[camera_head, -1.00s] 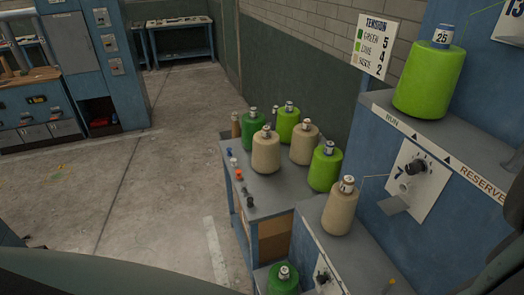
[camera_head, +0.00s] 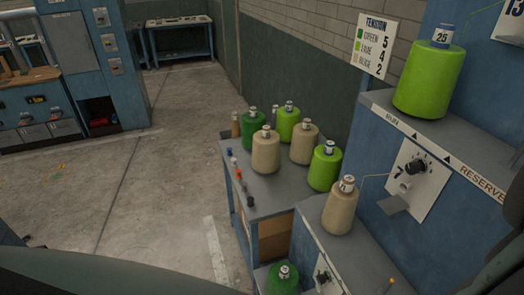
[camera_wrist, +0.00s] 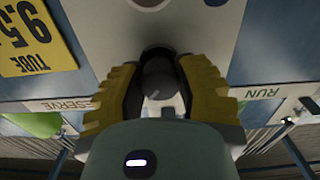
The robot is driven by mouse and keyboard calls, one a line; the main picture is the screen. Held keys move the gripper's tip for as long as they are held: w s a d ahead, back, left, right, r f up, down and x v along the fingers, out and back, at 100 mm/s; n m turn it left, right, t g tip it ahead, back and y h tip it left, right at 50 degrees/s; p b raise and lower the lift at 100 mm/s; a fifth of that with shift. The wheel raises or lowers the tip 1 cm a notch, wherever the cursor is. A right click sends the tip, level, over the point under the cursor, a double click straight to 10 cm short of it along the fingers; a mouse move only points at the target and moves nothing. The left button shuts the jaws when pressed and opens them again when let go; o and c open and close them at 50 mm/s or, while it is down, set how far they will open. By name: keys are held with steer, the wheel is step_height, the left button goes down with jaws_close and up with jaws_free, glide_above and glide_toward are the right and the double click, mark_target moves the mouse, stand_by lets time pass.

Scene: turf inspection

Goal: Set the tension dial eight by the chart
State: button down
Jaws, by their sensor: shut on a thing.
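My gripper (camera_wrist: 160,90) shows in the wrist view, its yellow fingers shut on both sides of a dark round dial knob (camera_wrist: 158,78) on a pale plate. The dial's number and scale are mostly hidden. A short light mark shows on the knob. The tension chart (camera_head: 374,45) in the head view reads green 5, lime 4, beige 2. A dial with a black knob (camera_head: 416,167) on a white plate marked 7 sits below the RUN strip. My gripper is not visible in the head view.
A lime cone (camera_head: 430,80) tagged 25 stands on the ledge above dial 7. A beige cone (camera_head: 341,208) stands below it. A side table (camera_head: 270,188) holds several green, lime and beige cones.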

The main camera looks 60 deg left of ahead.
steer(key=shift+w, duration=0.1)
steer(key=m+p, duration=0.1)
steer(key=m, duration=0.2)
steer(key=shift+m, duration=2.3)
steer(key=c, duration=0.6)
jaws_free()
steer(key=shift+d, duration=0.1)
